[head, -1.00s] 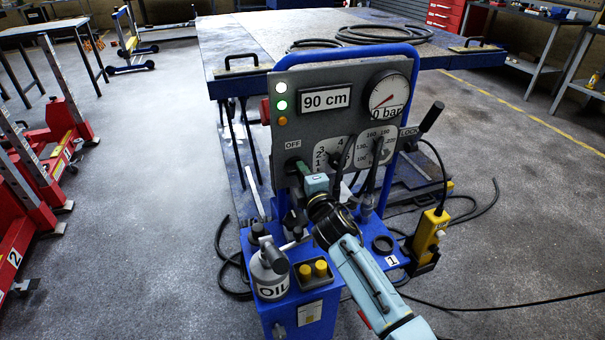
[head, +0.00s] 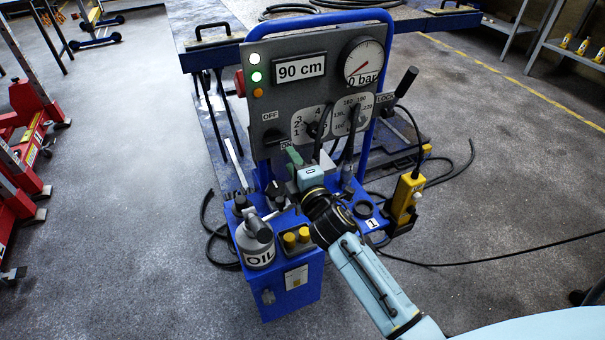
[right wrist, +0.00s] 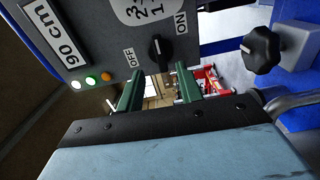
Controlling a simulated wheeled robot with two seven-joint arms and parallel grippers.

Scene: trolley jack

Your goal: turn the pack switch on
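The pack switch (head: 273,138) is a black knob on the grey panel (head: 290,75), between the OFF and ON labels. It also shows in the right wrist view (right wrist: 160,50), with a small white mark; its exact setting is hard to tell. My right gripper (head: 293,157) is just below and right of the switch in the head view. In the right wrist view its two green fingers (right wrist: 160,88) stand apart with nothing between them, and the knob lies beyond the gap, apparently not gripped. My left gripper is not in view.
The panel has a 90 cm display (head: 300,67), a pressure gauge (head: 363,63), lamps and other selector knobs. A yellow pendant (head: 405,196) hangs at the right. Open floor lies left.

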